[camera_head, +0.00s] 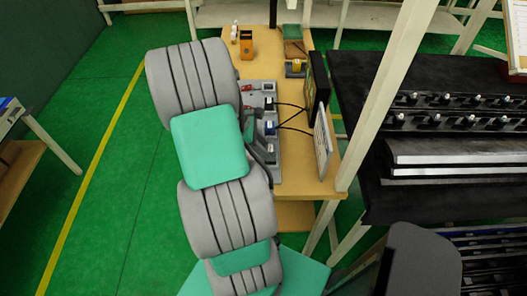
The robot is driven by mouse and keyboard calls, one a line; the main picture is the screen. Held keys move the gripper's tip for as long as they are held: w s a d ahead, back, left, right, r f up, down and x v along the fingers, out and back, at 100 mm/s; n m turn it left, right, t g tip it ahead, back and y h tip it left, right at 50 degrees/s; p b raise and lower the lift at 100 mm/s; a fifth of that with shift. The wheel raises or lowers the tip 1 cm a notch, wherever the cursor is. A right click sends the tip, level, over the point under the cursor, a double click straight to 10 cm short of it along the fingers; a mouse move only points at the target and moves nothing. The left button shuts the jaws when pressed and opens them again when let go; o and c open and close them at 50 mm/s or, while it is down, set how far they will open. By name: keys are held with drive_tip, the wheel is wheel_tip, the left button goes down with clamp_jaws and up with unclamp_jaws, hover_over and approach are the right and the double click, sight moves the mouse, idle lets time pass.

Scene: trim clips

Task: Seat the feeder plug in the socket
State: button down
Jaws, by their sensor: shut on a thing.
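A grey fixture (274,173) with sockets stands on the wooden bench, just right of my arm. A blue plug-like part (270,127) and a pale one (269,103) sit along it, with black cables running right. I cannot tell which part is the feeder plug. My arm covers the fixture's left side and most of my gripper. A dark piece at the arm's right edge, against the fixture, may be part of my gripper (262,152). Its fingertips and anything between them are hidden.
An orange-brown box (246,45), a green-topped box (292,32) and a yellow part (296,66) stand at the bench's far end. A black upright panel (319,85) and a white board (323,145) border the right side. A pale post (390,90) rises beyond.

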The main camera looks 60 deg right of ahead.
wheel_tip(320, 180, down, 3)
drive_tip(key=shift+r+p, duration=0.1)
drive_tip(key=shift+p, duration=0.2)
drive_tip(key=c, duration=1)
unclamp_jaws()
